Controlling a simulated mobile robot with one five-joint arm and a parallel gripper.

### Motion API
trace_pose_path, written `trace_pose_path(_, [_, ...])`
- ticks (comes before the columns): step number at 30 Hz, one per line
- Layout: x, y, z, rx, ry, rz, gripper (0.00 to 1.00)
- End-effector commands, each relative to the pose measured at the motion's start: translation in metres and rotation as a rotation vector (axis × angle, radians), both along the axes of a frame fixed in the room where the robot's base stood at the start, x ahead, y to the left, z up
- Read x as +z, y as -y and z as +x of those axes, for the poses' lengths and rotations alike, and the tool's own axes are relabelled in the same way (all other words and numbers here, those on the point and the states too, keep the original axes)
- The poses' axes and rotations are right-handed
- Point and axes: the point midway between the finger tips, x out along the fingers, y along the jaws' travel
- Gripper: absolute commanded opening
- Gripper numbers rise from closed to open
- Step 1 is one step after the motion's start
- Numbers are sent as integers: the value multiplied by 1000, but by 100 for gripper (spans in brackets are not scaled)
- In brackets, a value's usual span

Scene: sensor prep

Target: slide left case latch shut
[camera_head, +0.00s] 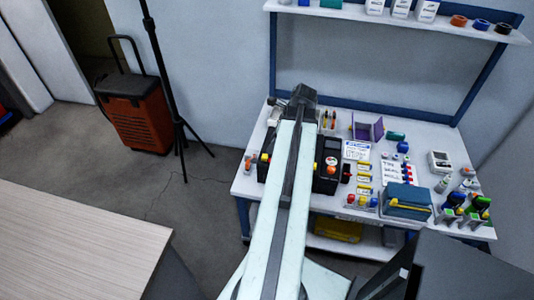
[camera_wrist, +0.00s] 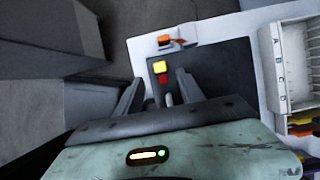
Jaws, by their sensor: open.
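A black case (camera_head: 327,180) lies on the workbench, its middle hidden under my arm in the head view. I see no contact. I cannot tell whether the latch is open or shut.
The workbench (camera_head: 243,186) holds a purple holder (camera_head: 367,130), a blue box (camera_head: 406,198) and several bottles at right. In the wrist view an orange item (camera_wrist: 164,40) sits past the blocks and a white labelled rack (camera_wrist: 286,75) stands right.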

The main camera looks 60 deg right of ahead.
Motion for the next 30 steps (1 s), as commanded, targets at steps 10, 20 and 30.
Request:
trace_pose_path(10, [-55,-6,18,4,-1,-1,45])
trace_pose_path(20, [-71,-9,28,4,-1,-2,45])
trace_pose_path(30, [-70,-8,28,3,-2,-2,0])
